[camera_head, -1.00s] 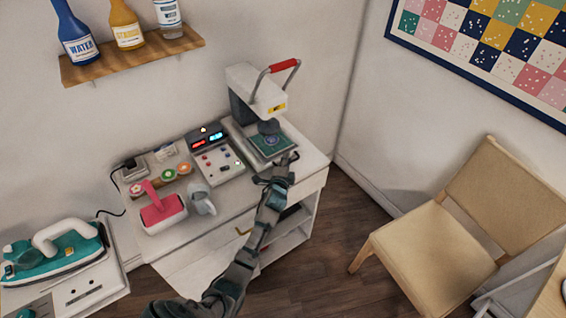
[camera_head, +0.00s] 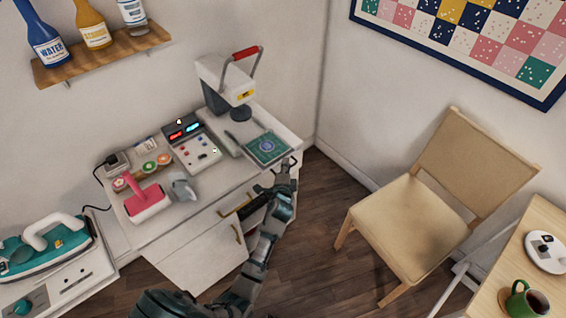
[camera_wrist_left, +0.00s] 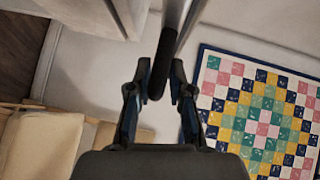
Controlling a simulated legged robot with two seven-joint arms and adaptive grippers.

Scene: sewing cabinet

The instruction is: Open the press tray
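The heat press (camera_head: 226,82) stands at the back right of the white cabinet top, its red lever handle (camera_head: 246,53) raised. Its tray, with a green patterned pad (camera_head: 266,149), is slid out in front of the press head, towards the cabinet's front right edge. My left gripper (camera_head: 280,172) is at the tray's front edge. In the left wrist view, a dark rounded bar, seemingly the tray handle (camera_wrist_left: 157,75), lies between the fingers of my left gripper (camera_wrist_left: 159,84), which look closed in on it. Exact contact is hard to see. My right gripper is not in view.
A control box with lit displays (camera_head: 183,131), a pink-handled item (camera_head: 147,202) and a grey item (camera_head: 184,187) are left of the press. An iron (camera_head: 46,246) is at far left. A wooden chair (camera_head: 405,220) stands right, with open floor between.

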